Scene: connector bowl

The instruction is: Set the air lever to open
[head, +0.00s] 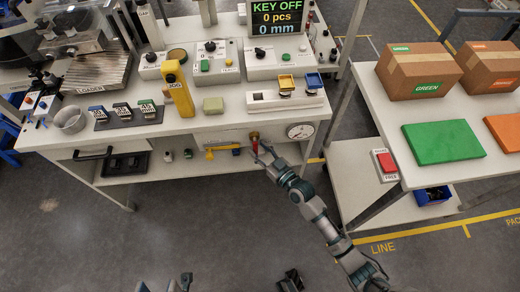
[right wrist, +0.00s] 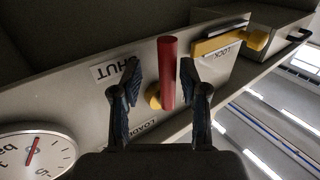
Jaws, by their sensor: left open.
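The red air lever (head: 254,146) is on the front panel under the table top, at a brass-coloured pivot, left of the round gauge (head: 300,130). In the right wrist view the red lever (right wrist: 168,70) stands between the two fingers of my right gripper (right wrist: 161,85), with a gap on each side. That gripper is open. It also shows in the head view (head: 263,151), right at the lever. A label ending in "HUT" (right wrist: 117,71) is beside the lever. My left gripper (head: 165,284) is open at the bottom edge, partly cut off, far from the panel.
A yellow lock handle (right wrist: 230,44) is on the same panel, beside the red lever. The table top (head: 225,121) above holds several control boxes and a yellow JOG pendant (head: 179,88). A side table with a green slab (head: 443,142) stands right. The floor in front is largely clear.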

